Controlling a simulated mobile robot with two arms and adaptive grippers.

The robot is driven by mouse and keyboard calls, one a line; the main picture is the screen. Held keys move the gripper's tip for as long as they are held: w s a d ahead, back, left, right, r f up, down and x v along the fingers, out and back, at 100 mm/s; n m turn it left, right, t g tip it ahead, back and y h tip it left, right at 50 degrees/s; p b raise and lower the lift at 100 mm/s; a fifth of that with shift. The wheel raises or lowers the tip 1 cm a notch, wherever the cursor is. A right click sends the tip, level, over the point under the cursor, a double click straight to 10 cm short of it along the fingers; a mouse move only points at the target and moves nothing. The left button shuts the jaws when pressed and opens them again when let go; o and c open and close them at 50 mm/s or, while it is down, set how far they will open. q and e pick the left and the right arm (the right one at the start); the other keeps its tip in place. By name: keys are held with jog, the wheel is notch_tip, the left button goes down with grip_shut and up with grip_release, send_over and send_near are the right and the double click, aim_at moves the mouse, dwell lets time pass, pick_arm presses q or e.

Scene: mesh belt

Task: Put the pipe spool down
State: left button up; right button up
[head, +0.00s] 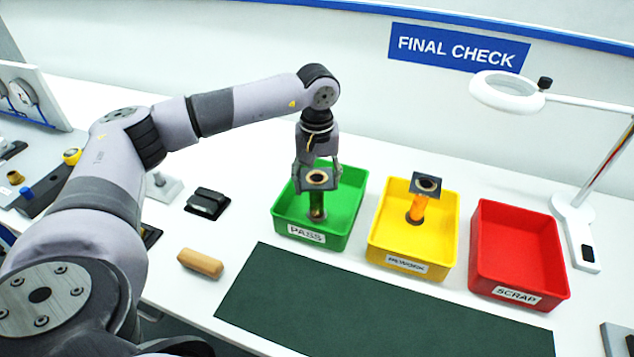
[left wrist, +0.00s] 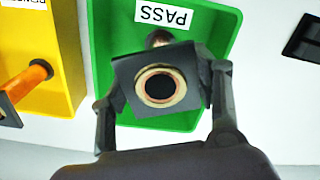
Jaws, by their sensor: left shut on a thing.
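My left gripper (head: 318,164) is shut on a pipe spool (head: 318,180) with a dark square flange and a round bore. The spool is upright, over or in the green PASS tray (head: 347,207). I cannot tell whether its lower end touches the tray floor. In the left wrist view the flange (left wrist: 158,87) sits between the two fingers (left wrist: 166,97), and the green tray (left wrist: 222,25) is behind it. Its lower part is mostly hidden there by the flange. My right gripper is not in view.
The yellow REWORK tray (head: 384,244) holds another spool (head: 418,208) with an orange pipe. The red SCRAP tray (head: 519,245) is empty. A dark green mat (head: 370,310) lies in front. A magnifier lamp (head: 508,93) stands right. A wooden block (head: 200,263) and black stapler-like item (head: 208,203) lie left.

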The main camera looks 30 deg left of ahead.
pick_arm(q)
jog(key=shift+f, duration=0.95)
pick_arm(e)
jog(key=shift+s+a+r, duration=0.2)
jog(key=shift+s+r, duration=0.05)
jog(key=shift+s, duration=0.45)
pick_arm(q)
jog(key=shift+f, duration=0.1)
jog(key=o, duration=1.7)
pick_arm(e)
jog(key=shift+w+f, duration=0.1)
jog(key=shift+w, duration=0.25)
